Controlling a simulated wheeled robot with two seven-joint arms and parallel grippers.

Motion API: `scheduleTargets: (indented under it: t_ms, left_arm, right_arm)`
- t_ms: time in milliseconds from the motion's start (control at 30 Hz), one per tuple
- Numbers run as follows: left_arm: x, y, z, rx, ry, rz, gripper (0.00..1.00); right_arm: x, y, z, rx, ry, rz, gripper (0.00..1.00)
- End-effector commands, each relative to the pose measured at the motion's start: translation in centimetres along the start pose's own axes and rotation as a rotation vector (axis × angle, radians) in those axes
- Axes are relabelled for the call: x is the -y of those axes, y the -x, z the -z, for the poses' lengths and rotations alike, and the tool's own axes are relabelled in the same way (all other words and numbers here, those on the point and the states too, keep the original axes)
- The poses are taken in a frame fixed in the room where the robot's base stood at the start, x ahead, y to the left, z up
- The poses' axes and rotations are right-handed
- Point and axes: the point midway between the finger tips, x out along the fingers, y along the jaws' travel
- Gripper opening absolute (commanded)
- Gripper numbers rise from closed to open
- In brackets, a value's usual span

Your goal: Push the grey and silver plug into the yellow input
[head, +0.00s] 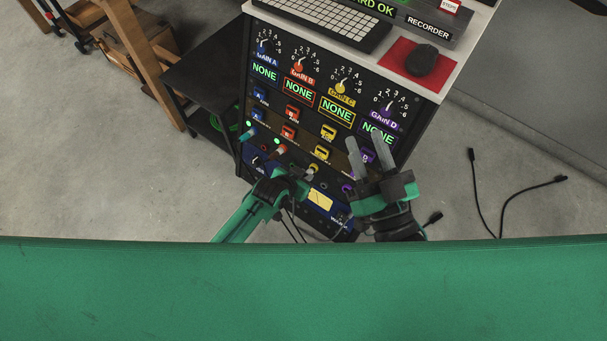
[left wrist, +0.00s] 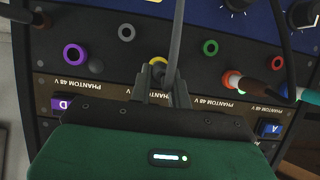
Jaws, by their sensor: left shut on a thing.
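The yellow input (left wrist: 157,62) is a yellow ring on the panel in the left wrist view, just beyond my left fingertips. In the head view the yellow input (head: 314,168) is low on the dark rack. My left gripper (head: 306,174) is at the panel, close to that input; its fingers (left wrist: 166,88) are shut on the plug. A grey cable (left wrist: 176,40) runs up from between them. The plug is mostly hidden by the fingers, and I cannot tell whether its tip is in the ring. My right gripper (head: 369,150) is open and empty before the rack's right side.
A purple input (left wrist: 74,54) and a green input (left wrist: 210,47) are empty. A dark cable hangs across the panel's right side. A keyboard (head: 325,18) and mouse (head: 422,60) lie on the rack top. Loose cables (head: 490,215) lie on the floor.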

Motion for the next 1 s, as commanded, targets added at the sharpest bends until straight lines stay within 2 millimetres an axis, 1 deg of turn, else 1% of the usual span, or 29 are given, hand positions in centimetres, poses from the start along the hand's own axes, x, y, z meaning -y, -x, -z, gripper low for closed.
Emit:
scheduleTargets:
  t_ms: [367, 1000]
  left_arm:
    - [0.0, -0.1, 0.0, 0.0, 0.0, 0.0, 0.0]
    - [0.0, -1.3, 0.5, 0.0, 0.0, 0.0, 0.0]
  right_arm:
    - [0.0, 0.0, -0.1, 0.0, 0.0, 0.0, 0.36]
    - [-0.1, 0.2, -0.5, 0.0, 0.0, 0.0, 0.36]
